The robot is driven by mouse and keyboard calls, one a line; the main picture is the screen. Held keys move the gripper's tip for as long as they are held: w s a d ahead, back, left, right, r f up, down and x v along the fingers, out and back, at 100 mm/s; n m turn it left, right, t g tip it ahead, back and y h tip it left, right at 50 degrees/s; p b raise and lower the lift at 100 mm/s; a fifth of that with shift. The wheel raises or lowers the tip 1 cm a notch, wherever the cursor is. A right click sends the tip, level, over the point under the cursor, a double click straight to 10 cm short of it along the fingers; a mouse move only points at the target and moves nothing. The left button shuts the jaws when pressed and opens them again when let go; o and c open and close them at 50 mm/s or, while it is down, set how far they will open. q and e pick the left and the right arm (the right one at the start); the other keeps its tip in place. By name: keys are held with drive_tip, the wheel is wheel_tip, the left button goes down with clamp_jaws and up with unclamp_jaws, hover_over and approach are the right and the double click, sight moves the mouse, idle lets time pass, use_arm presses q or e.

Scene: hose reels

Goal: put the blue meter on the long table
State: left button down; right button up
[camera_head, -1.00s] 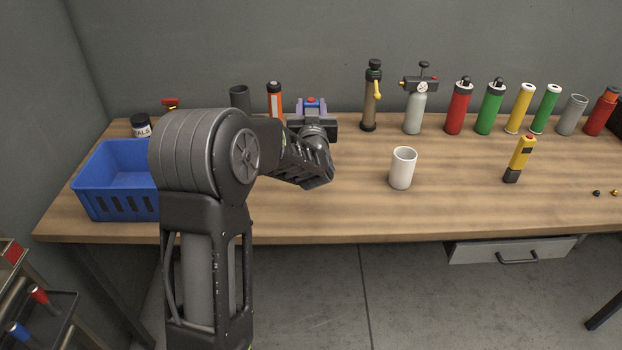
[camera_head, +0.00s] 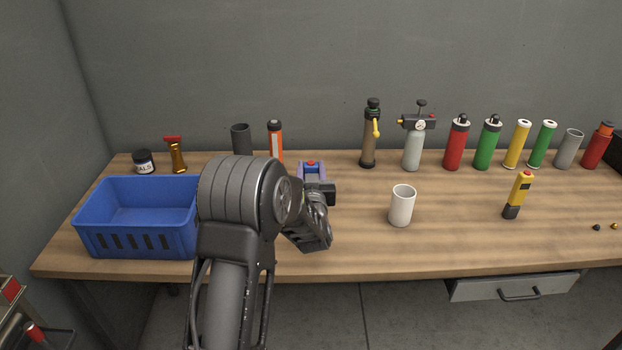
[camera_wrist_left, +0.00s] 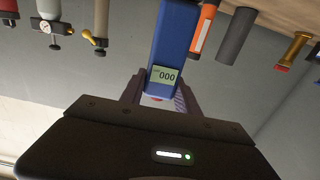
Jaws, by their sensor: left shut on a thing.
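The blue meter (camera_wrist_left: 176,45) is between the fingers of my left gripper (camera_wrist_left: 158,98) in the left wrist view, with its small display reading 000. In the head view the blue meter (camera_head: 313,170) shows only in part, with a red spot on top, and my left gripper (camera_head: 316,180) is shut on it. My arm and wrist hide its lower part. The long table (camera_head: 350,255) has a wooden top and runs across the view under the gripper. I cannot tell whether the meter touches the table. My right gripper is not in view.
A white cup (camera_head: 401,206) stands right of the gripper. A blue basket (camera_head: 140,235) is at the left. A yellow tester (camera_head: 518,196) stands further right. Bottles and cylinders line the back, including a brown pump (camera_head: 369,135) and an orange tube (camera_head: 275,143). The tabletop between gripper and cup is clear.

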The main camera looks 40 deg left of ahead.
use_arm(q)
wheel_tip(320, 180, down, 3)
drive_tip(key=shift+f, duration=0.1)
drive_tip(key=shift+f, duration=0.15)
drive_tip(key=c, duration=0.9)
unclamp_jaws()
drive_tip(key=b+v, duration=0.2)
drive_tip(key=v, duration=1)
drive_tip(key=shift+r, duration=0.2)
